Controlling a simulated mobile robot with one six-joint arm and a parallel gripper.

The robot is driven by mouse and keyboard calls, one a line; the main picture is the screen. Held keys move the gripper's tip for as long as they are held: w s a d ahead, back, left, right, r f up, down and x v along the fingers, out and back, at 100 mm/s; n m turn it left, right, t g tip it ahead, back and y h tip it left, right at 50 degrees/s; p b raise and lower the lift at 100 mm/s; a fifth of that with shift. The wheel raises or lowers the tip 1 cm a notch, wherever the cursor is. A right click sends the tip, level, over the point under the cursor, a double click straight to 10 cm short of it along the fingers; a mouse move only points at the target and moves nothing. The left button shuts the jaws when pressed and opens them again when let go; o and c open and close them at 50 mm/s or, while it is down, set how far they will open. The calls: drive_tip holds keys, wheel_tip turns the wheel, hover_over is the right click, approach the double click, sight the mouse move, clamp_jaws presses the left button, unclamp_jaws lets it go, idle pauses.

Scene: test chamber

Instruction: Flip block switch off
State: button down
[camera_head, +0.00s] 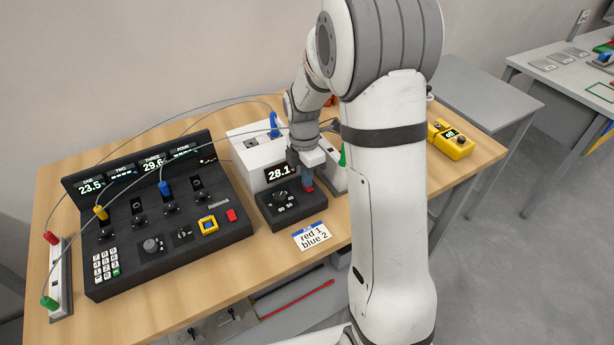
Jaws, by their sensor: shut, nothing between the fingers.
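My gripper (307,178) is shut and points down at the right side of a small device with a white box (259,152) and a black front panel (283,217). Its fingertips are just above or touching a small red part (308,188) on that panel, probably its switch; I cannot tell which. The gripper hides part of this red part, so its position cannot be read. The panel has a black dial (281,198), and a display (282,173) on the white box reads about 28.1. My arm covers the area to the right.
A black console (180,239) with several displays, plugs and buttons stands to the left, with cables looping above. A card (312,237) lies in front of the device. A yellow box (456,145) stands at the right of the wooden table (270,262). A white socket strip (61,280) is far left.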

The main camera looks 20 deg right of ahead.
drive_tip(key=shift+s+d+f, duration=0.2)
drive_tip(key=shift+s+f, duration=0.45)
drive_tip(key=shift+s, duration=0.4)
drive_tip(key=shift+r, duration=0.15)
drive_tip(key=shift+r+p, duration=0.3)
drive_tip(key=shift+r, duration=0.05)
wheel_tip(320, 180, up, 14)
drive_tip(key=w+p, duration=0.1)
drive_tip(key=w, duration=0.1)
drive_tip(key=shift+w+a+r, duration=0.15)
drive_tip(key=shift+a+r, duration=0.05)
